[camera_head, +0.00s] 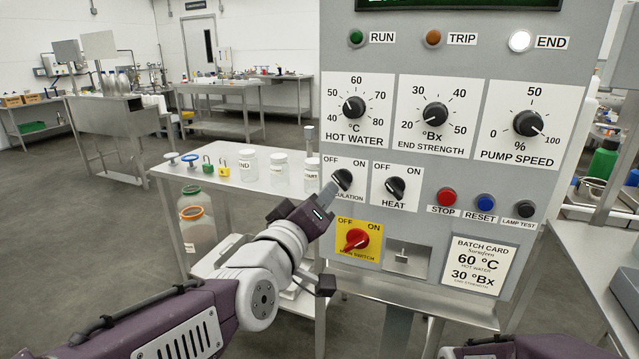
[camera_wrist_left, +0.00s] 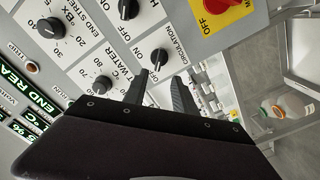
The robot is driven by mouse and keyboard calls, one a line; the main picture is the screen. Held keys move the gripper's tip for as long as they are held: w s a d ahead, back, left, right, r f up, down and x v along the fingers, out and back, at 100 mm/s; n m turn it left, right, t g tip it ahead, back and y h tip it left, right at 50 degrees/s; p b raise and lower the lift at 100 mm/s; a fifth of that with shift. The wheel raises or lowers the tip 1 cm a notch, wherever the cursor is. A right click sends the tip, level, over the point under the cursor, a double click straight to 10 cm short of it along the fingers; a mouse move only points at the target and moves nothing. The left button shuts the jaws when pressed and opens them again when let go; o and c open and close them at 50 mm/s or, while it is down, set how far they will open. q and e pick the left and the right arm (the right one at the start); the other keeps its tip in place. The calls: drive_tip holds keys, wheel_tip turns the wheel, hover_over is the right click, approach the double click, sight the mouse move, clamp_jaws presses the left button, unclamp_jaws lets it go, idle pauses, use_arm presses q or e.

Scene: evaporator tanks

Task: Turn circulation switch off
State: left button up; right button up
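The circulation switch (camera_head: 343,179) is a black knob on a white plate marked OFF and ON, left of the heat switch (camera_head: 396,188). My left gripper (camera_head: 328,198) is just in front of its plate, at the lower left of the knob, partly covering the label. In the left wrist view, the circulation knob (camera_wrist_left: 159,58) shows just beyond and between my two spread fingertips (camera_wrist_left: 158,82). The fingers are open and empty. I cannot tell surely which way the knob points. Part of my right arm shows at the bottom; its gripper is out of view.
The red main switch (camera_head: 356,240) on a yellow plate is just below the circulation switch. The stop button (camera_head: 446,197) and reset button (camera_head: 486,202) are to the right. The END lamp (camera_head: 519,41) is bright white. A steel table (camera_head: 225,185) with jars and locks stands left.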

use_arm(q)
drive_tip(key=shift+s+p, duration=0.6)
drive_tip(key=shift+p, duration=0.1)
use_arm(e)
wheel_tip(320, 180, up, 3)
drive_tip(key=shift+f, duration=0.1)
